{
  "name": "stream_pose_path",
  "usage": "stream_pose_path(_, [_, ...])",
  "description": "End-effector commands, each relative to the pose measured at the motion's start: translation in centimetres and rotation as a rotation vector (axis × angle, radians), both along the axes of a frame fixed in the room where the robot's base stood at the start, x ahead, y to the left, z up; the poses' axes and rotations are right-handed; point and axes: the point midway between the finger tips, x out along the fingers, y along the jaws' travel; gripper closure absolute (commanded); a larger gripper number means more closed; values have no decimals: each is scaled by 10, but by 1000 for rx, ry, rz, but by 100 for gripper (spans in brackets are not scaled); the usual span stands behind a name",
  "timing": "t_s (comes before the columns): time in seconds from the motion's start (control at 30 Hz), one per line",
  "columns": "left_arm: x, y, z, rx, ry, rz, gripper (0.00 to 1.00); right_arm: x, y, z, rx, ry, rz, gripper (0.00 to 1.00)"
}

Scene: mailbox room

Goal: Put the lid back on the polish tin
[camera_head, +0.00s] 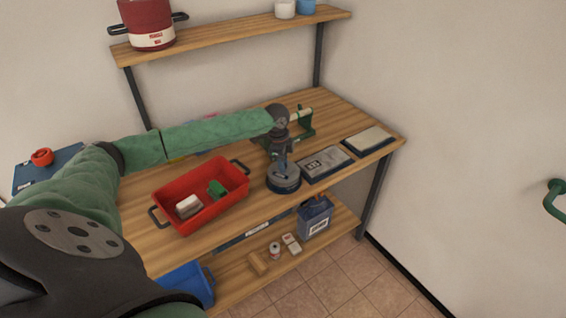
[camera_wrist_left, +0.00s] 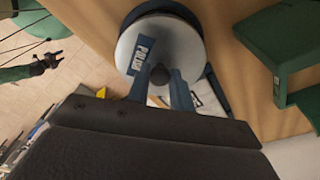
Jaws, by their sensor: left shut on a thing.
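The polish tin (camera_head: 284,184) is a low, round, dark blue tin near the front edge of the wooden workbench. Its lid (camera_wrist_left: 190,45), a pale disc with a dark rim, blue POLISH lettering and a small dark knob, faces the left wrist camera. My left gripper (camera_head: 282,164) points down over it. In the left wrist view, its blue fingers (camera_wrist_left: 163,80) are shut on the lid at the knob. The lid is at the tin, but I cannot tell whether it is seated or slightly above. My right gripper (camera_wrist_left: 46,65) shows small at the left; its jaws are unclear.
A red tray (camera_head: 170,190) with small items stands left of the tin. Flat grey blocks (camera_head: 326,164) lie close to its right. A green stand (camera_head: 304,124) is behind. The lower shelf holds a blue can (camera_head: 315,216) and a blue bin (camera_head: 187,285).

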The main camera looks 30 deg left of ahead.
Motion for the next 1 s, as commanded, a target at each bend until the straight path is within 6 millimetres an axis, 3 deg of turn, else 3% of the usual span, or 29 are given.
stream_pose_path(1.0, [0,0,-2,0,0,0,100,0,0,8,0,0,0,56])
